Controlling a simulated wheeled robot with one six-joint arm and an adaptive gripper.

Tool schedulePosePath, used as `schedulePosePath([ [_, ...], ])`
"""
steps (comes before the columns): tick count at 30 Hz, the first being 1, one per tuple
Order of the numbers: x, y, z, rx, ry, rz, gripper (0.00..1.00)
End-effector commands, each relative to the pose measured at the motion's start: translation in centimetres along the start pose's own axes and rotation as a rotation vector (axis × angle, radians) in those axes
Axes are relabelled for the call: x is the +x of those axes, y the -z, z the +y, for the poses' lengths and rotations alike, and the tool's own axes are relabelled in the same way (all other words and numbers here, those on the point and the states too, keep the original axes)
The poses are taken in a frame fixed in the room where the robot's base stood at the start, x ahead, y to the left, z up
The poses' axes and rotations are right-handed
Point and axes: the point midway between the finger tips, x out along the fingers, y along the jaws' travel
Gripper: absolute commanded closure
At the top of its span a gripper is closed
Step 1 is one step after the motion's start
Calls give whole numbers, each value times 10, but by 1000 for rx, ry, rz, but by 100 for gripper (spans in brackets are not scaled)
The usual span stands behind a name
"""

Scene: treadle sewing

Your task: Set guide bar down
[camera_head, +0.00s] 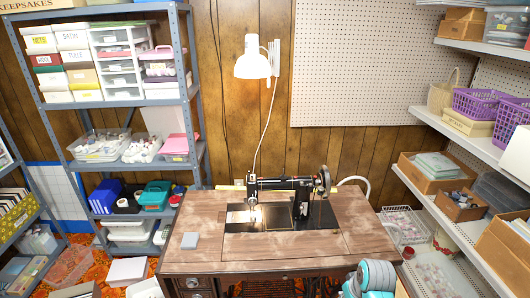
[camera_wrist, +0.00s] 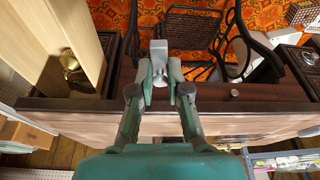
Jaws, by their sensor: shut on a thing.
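My gripper (camera_wrist: 162,76) shows in the wrist view, its fingers drawn close together on a small pale grey piece. I take this piece to be the guide bar (camera_wrist: 158,48); its blocky end sticks out beyond the fingertips and the rest is hidden between them. The gripper is by the edge of the wooden sewing table (camera_wrist: 90,116), with the treadle frame beyond. In the head view, the black sewing machine (camera_head: 284,184) stands on the table (camera_head: 190,262). A grey square block (camera_head: 189,240) lies on the table's left part. The gripper itself is not visible there.
A white lamp (camera_head: 252,66) hangs above the machine. Shelves stand on both sides. The tabletop's front left is mostly clear.

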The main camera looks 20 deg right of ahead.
Motion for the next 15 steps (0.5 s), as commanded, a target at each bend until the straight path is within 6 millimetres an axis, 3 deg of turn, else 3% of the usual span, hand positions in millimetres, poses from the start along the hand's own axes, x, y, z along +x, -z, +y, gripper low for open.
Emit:
schedulePosePath([
  [1, 7, 7, -21, -19, 5, -1, 100],
  [9, 34, 29, -118, -71, 17, 6, 100],
  [15, 47, 33, -172, -100, 23, 11, 100],
])
